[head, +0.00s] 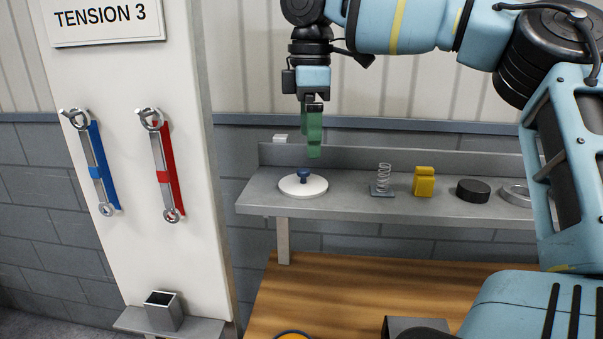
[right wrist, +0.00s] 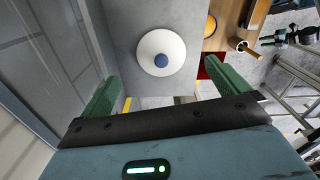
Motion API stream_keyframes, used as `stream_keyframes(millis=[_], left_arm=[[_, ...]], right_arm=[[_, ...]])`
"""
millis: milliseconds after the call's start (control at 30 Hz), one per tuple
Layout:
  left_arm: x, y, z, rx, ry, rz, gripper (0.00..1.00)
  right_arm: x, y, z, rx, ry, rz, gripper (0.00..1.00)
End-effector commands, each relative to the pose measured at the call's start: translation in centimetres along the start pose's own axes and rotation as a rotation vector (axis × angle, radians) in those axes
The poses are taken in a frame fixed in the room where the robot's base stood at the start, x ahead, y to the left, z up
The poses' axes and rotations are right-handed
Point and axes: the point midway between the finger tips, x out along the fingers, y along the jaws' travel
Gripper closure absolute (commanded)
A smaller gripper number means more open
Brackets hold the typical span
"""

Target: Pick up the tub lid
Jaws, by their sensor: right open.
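The tub lid (head: 303,186) is a white disc with a dark blue knob on top. It lies on the left end of the grey shelf (head: 345,205). It also shows in the right wrist view (right wrist: 148,47), seen from above, with its blue knob near the middle. My right gripper (head: 315,152) has green fingers and hangs above the shelf, a little above and to the right of the lid's knob in the head view. In the right wrist view its fingers (right wrist: 168,85) are spread wide and nothing is between them. My left gripper is not in view.
A spring on a stand (head: 382,180), a yellow block (head: 424,181), a black disc (head: 473,190) and a metal ring (head: 516,194) stand right of the lid. A white panel with blue (head: 97,165) and red (head: 163,165) wrench holders is at left. A wooden bench (head: 330,290) lies below.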

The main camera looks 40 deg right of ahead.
Motion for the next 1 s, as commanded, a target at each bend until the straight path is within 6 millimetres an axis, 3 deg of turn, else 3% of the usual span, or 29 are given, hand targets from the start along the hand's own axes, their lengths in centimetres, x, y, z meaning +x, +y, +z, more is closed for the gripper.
stream_keyframes(millis=[333,567,767,1000], left_arm=[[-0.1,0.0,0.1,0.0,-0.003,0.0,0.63],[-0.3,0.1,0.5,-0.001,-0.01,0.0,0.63],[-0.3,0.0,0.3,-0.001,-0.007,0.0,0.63],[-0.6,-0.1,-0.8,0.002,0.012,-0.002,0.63]], right_arm=[[0.3,0.0,0.0,0.0,-0.001,-0.001,0.0],[2.4,0.0,0.0,0.0,-0.001,-0.001,0.0],[2.9,0.0,-0.1,-0.001,-0.001,-0.001,0.0],[5.9,-0.1,-0.5,-0.001,0.0,0.0,0.0]])
